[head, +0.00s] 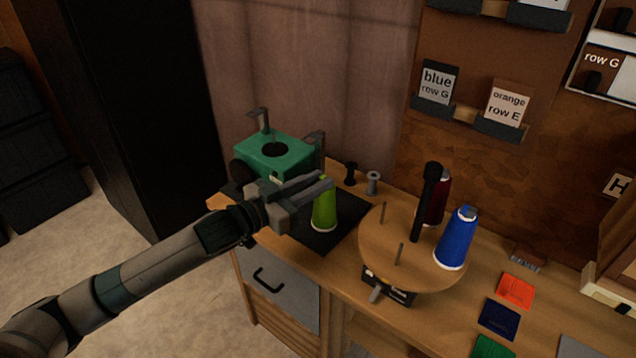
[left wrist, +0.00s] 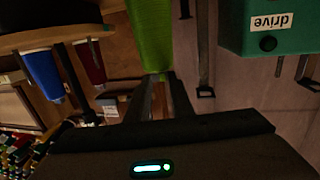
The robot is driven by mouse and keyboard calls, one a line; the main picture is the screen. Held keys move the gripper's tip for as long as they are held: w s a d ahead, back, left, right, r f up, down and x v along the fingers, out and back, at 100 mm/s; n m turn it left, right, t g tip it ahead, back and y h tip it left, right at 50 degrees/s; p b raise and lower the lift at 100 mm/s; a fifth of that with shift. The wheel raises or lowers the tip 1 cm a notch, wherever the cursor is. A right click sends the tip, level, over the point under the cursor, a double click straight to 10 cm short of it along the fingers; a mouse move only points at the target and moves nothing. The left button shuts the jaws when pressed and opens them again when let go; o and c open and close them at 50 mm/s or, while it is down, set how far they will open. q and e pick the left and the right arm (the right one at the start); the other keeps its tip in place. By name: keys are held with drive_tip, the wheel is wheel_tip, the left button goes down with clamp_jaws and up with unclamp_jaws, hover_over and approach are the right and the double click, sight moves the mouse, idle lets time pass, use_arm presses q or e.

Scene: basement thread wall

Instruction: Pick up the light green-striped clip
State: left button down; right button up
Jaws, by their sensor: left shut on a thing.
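My left gripper (head: 322,184) reaches in from the left and is shut at the narrow top of a light green thread cone (head: 324,216). The cone looks upright, over or on the dark mat (head: 345,230); I cannot tell if its base touches. In the left wrist view the fingertips (left wrist: 163,78) meet the narrow end of the green cone (left wrist: 150,35). I cannot make out a light green-striped clip in either view. My right gripper is not in view.
A green machine (head: 275,152) stands just behind the left gripper. A round wooden stand (head: 385,245) with pegs, a blue cone (head: 457,240) and a dark red cone (head: 433,205) is to the right. Two small spools (head: 372,182) stand behind. Coloured squares (head: 499,318) lie at right.

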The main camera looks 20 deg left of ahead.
use_arm(q)
drive_tip(key=d+r+b, duration=0.1)
drive_tip(key=d+r, duration=0.9)
drive_tip(key=d, duration=0.1)
drive_tip(key=shift+d+r, duration=0.35)
drive_tip(key=shift+r, duration=0.05)
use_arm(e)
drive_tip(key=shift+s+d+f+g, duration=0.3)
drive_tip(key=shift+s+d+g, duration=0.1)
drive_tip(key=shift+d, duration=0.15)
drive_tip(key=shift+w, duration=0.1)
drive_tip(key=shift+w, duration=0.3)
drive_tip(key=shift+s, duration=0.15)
